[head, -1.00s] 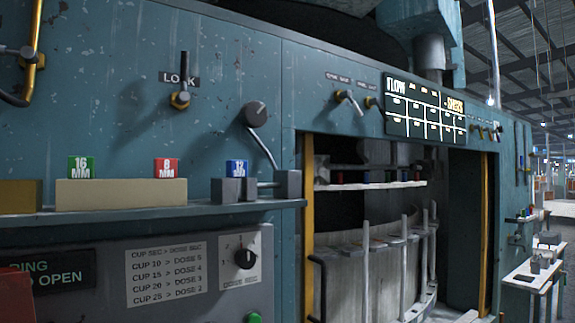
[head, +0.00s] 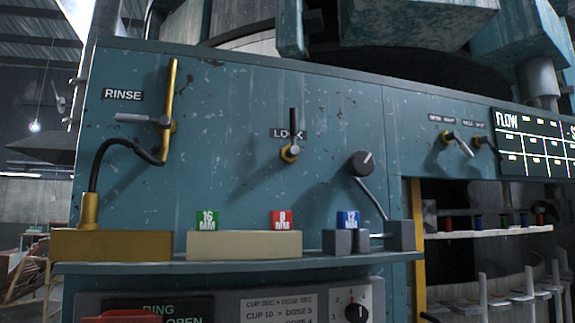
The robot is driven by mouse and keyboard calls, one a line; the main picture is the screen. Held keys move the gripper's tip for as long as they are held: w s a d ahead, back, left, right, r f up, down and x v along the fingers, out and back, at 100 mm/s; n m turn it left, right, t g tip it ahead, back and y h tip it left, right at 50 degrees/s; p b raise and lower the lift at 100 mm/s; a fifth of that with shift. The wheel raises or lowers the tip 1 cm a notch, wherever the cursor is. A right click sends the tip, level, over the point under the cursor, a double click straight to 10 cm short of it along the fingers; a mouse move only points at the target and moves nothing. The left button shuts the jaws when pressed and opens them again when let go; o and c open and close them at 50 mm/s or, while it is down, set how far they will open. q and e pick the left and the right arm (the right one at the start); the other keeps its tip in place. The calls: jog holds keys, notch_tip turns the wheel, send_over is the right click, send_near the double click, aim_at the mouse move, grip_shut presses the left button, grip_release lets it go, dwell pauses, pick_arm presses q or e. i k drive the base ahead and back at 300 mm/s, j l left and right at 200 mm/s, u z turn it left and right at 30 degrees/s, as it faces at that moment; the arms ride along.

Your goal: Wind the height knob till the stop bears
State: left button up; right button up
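Neither of my grippers is in view. A round dark knob (head: 361,163) with a pale pointer mark sits on the teal panel, right of the LOCK lever (head: 290,148). A grey rod (head: 373,198) slants from under it down to a grey block (head: 402,236) at the shelf's right end. No label on this knob can be read, so I cannot tell if it is the height knob. Two small grey blocks (head: 345,241) stand below the blue 12 MM tag (head: 347,220). Whether any stop bears on something cannot be told.
A brass RINSE lever (head: 170,100) and hose (head: 110,150) are left. A black dose knob (head: 356,312) is below. An open bay with racks (head: 490,233) is right.

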aim_at(361, 164)
jog(key=l+u, duration=0.4)
jog(key=i+l+u, duration=0.1)
jog(key=l+u, duration=0.9)
jog(key=u, duration=0.15)
jog(key=k, duration=0.05)
